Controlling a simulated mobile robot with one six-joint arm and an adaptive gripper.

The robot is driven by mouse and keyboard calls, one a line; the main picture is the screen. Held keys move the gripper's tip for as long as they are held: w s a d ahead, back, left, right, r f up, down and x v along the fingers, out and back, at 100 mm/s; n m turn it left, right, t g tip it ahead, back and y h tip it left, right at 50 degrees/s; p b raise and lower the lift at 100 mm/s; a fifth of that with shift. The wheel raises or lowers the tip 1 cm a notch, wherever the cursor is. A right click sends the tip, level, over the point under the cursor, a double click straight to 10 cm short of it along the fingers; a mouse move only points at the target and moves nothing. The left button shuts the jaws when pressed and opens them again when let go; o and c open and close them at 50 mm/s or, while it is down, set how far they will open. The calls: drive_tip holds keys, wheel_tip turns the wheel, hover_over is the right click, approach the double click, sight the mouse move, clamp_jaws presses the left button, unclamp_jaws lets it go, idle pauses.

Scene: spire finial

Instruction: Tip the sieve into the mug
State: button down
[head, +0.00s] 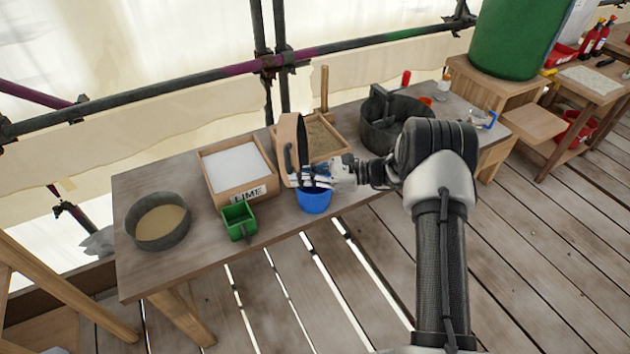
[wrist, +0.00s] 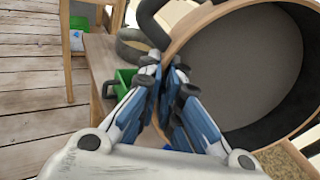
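The sieve (head: 286,140) has a pale wooden rim and a dark loop handle. It is held steeply on edge above the table. In the wrist view the sieve (wrist: 250,70) fills the right side, its grey inside facing the camera; I see no loose material in it. My gripper (head: 312,178) has its fingers closed at the handle; in the wrist view the fingertips (wrist: 166,72) meet against it. A blue mug (head: 314,201) stands on the table just below my gripper, its top partly hidden by the fingers and sieve.
A wooden box marked LIME (head: 246,194) with white powder, a green scoop (head: 239,220) and a round pan of sand (head: 160,221) stand left. A sand tray (head: 338,155) is behind, a dark tub (head: 372,140) to the right. The table's front edge is close to the mug.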

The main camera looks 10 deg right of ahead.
drive_tip(key=shift+s+d+t+y+b, duration=0.15)
drive_tip(key=shift+d+t+y+b, duration=0.15)
drive_tip(key=shift+d+y+b, duration=0.65)
idle(0.7)
